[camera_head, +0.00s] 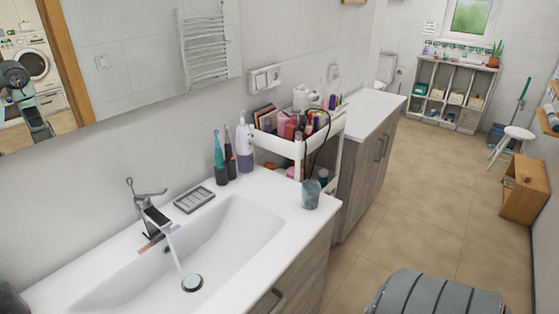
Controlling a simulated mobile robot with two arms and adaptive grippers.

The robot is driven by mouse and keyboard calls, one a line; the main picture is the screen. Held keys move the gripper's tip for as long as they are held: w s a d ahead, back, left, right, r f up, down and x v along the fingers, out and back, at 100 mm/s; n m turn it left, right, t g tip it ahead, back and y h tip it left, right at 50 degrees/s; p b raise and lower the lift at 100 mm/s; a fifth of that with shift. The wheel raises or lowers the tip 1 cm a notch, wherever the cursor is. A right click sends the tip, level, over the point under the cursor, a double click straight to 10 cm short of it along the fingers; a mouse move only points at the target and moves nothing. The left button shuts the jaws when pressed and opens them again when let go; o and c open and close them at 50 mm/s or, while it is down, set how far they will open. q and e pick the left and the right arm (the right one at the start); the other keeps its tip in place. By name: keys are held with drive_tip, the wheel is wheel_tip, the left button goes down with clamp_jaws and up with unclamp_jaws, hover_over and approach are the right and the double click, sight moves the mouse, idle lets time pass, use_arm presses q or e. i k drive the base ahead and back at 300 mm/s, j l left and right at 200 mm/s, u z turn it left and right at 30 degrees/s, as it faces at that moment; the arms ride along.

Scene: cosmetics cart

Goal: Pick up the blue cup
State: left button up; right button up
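The blue cup (311,194) is a small translucent blue tumbler. It stands upright on the right end of the white sink counter (268,207), close to the counter's front corner. Nothing is holding it. Neither of my grippers can be made out in the head view. A dark rounded shape shows at the bottom left corner, too cut off to identify.
Water runs from the faucet (150,212) into the basin. A soap dish (194,200), toothbrushes and a purple soap bottle (245,150) stand along the wall. A white cart (292,148) full of cosmetics is behind the cup. A striped grey object (437,294) stands at bottom right.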

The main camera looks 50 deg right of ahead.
sight(311, 190)
drive_tip(key=z, duration=1.8)
drive_tip(key=i+z, duration=0.1)
drive_tip(key=z, duration=0.35)
drive_tip(key=i+z, duration=0.15)
drive_tip(key=z, duration=0.25)
